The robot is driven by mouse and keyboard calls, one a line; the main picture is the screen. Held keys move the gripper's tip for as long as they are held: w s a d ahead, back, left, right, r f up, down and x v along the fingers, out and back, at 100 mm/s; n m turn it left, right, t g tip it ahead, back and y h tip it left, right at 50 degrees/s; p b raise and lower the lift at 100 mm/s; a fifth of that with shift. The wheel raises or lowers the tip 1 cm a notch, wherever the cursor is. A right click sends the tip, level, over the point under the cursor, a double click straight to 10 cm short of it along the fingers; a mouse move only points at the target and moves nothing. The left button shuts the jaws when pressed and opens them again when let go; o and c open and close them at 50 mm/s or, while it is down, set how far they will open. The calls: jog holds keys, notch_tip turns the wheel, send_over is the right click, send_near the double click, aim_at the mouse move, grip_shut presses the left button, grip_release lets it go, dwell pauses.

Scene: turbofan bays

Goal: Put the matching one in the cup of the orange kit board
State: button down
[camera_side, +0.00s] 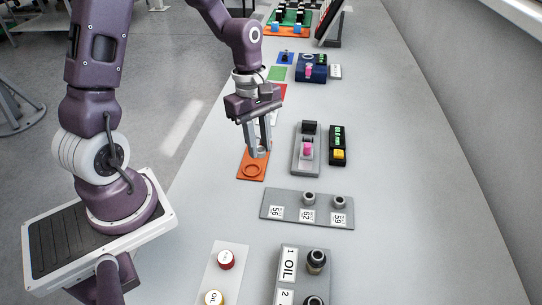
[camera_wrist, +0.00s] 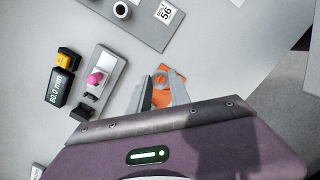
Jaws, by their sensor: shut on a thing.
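The orange kit board (camera_side: 246,177) lies flat on the bench, with a round ring-shaped cup (camera_side: 251,170) near its front end. Part of the board (camera_wrist: 161,98) also shows between my fingers in the wrist view. My gripper (camera_side: 259,152) points down over the board's far end, behind the cup. It is shut on a small grey part (camera_wrist: 160,79), mostly hidden by the fingers. A grey tray (camera_side: 275,196) in front carries labels 56, 62 and 59. Grey collars stand by 62 (camera_side: 309,198) and 59 (camera_side: 339,202); none shows by 56.
To the right are a grey fixture (camera_side: 304,166) with a pink part and a black-and-yellow gauge (camera_side: 338,146) with a green display reading in mm.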

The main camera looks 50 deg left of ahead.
jog(key=a+f, duration=0.1)
jog(key=a, duration=0.2)
send_over(253, 171)
jog(key=f, duration=0.4)
jog(key=shift+s+a+f, duration=0.1)
jog(key=shift+a, duration=0.25)
jog(key=shift+f, duration=0.75)
jog(key=shift+f, duration=0.45)
jog(key=c, duration=1.1)
grip_release()
